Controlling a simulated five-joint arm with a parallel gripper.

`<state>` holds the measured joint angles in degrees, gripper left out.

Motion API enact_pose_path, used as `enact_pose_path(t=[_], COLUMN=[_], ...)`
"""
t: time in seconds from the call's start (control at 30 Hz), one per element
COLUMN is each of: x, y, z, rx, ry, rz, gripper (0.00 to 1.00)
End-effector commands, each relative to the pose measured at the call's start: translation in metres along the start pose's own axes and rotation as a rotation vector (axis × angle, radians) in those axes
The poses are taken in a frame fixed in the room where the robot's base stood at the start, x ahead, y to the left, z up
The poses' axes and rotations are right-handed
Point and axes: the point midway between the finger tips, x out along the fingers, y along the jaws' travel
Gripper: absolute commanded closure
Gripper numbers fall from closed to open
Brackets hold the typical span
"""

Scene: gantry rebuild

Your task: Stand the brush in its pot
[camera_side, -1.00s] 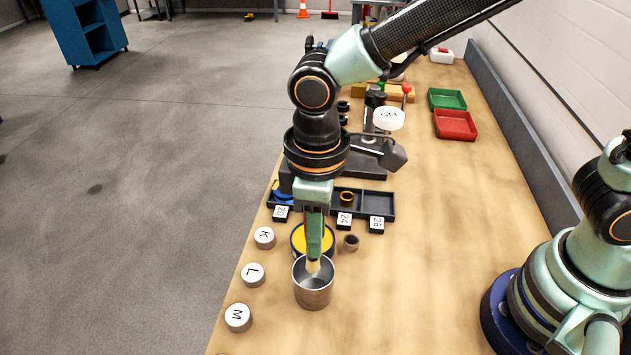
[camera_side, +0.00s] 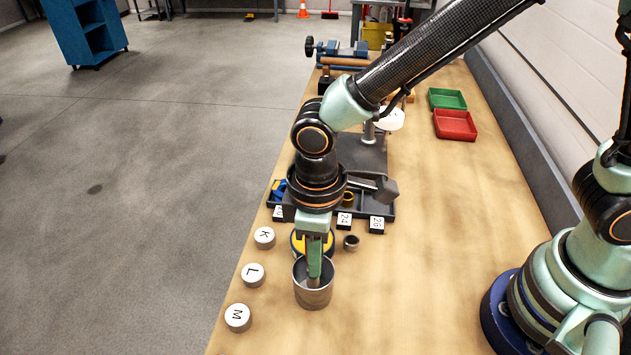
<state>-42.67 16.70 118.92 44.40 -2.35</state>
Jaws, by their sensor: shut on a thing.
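The pot (camera_side: 313,297) is a grey metal cup standing upright on the wooden table, below my arm. My gripper (camera_side: 314,272) points straight down over the pot, with its green fingertips at the level of the mouth. It is shut on the brush (camera_side: 314,283), of which only a short pale piece shows inside the pot below the fingers. The rest of the brush is hidden by the fingers and the pot's wall. I cannot tell whether the brush touches the pot's bottom.
A yellow-topped round tin (camera_side: 297,243) stands just behind the pot, with a small dark ring (camera_side: 351,242) beside it. White caps K (camera_side: 265,237), L (camera_side: 253,275) and M (camera_side: 238,317) line the left edge. A divided dark tray (camera_side: 375,205) lies behind. The table to the right is clear.

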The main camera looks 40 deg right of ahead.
Motion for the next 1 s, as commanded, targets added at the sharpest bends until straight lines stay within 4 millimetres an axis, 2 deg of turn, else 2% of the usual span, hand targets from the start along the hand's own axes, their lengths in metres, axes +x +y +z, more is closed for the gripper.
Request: enact_pose_path(t=[0.13,0.17,0.23,0.27,0.67,0.77,1.0], x=[0.000,0.000,0.000,0.000,-0.006,-0.019,-0.069], y=[0.000,0.000,0.000,0.000,0.000,0.000,0.000], z=[0.000,0.000,0.000,0.000,0.000,-0.001,-0.001], rx=[0.000,0.000,0.000,0.000,0.000,0.000,0.000], ry=[0.000,0.000,0.000,0.000,0.001,0.004,0.007], rz=[0.000,0.000,0.000,0.000,0.000,0.000,0.000], gripper=[1.00,0.69,0.42,0.38,0.38,0.38,0.38])
